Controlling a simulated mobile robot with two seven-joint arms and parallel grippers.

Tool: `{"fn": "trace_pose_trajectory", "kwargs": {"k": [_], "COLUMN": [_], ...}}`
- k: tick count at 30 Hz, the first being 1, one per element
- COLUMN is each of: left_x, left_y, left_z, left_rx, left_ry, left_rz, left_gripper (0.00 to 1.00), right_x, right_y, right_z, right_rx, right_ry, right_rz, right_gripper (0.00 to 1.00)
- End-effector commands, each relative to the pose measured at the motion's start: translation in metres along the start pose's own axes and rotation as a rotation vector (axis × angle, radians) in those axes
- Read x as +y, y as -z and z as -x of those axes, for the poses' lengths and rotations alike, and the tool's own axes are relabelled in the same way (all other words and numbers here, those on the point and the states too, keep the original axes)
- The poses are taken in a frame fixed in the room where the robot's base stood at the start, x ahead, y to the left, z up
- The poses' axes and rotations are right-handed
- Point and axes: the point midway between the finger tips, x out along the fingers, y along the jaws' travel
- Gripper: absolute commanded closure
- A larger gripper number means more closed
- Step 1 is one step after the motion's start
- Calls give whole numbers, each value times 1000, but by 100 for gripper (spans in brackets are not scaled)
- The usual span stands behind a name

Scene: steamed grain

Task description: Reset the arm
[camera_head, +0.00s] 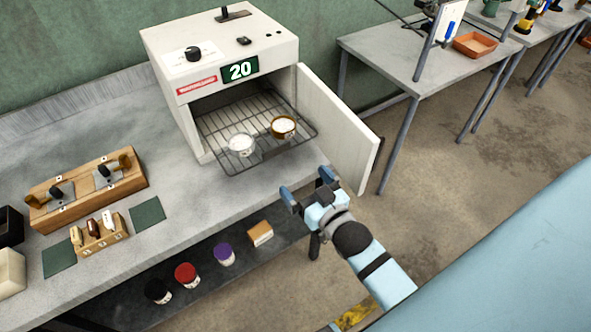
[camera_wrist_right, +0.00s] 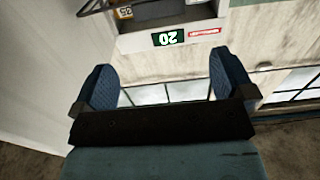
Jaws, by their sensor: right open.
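My right gripper (camera_head: 308,191) is open and empty, in front of the open oven near the counter's front edge. In the right wrist view its two blue fingers (camera_wrist_right: 162,90) stand wide apart with nothing between them. The white oven (camera_head: 220,55) shows a green "20" display, and its door (camera_head: 338,128) is swung open to the right. Inside, a wire rack (camera_head: 222,122) holds a clear cup of white contents (camera_head: 241,145) and a brown-rimmed cup of white contents (camera_head: 284,127). My left gripper is not in view.
A wooden block with metal fittings (camera_head: 88,188), a small wooden holder (camera_head: 100,236) and dark green mats (camera_head: 148,212) lie on the counter at left. Several jars, including a red-lidded one (camera_head: 187,275), stand on the shelf below. A grey table (camera_head: 440,55) stands at right, with open floor between.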

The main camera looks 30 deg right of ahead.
Motion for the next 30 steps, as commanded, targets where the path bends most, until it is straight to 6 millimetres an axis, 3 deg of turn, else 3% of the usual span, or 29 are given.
{"fn": "trace_pose_trajectory", "kwargs": {"k": [14, 17, 24, 30], "left_x": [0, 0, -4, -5], "left_y": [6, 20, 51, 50], "left_z": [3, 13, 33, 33], "left_rx": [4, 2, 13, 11], "left_ry": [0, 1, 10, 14], "left_rz": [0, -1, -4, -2], "left_gripper": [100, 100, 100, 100], "right_x": [-2, -15, -53, -60], "right_y": [-2, -21, -89, -105], "right_z": [10, 26, 95, 111], "right_rx": [-22, -149, -516, -583], "right_ry": [7, 51, 204, 237], "right_rz": [0, 10, 49, 57], "right_gripper": [0, 0, 0, 0]}}
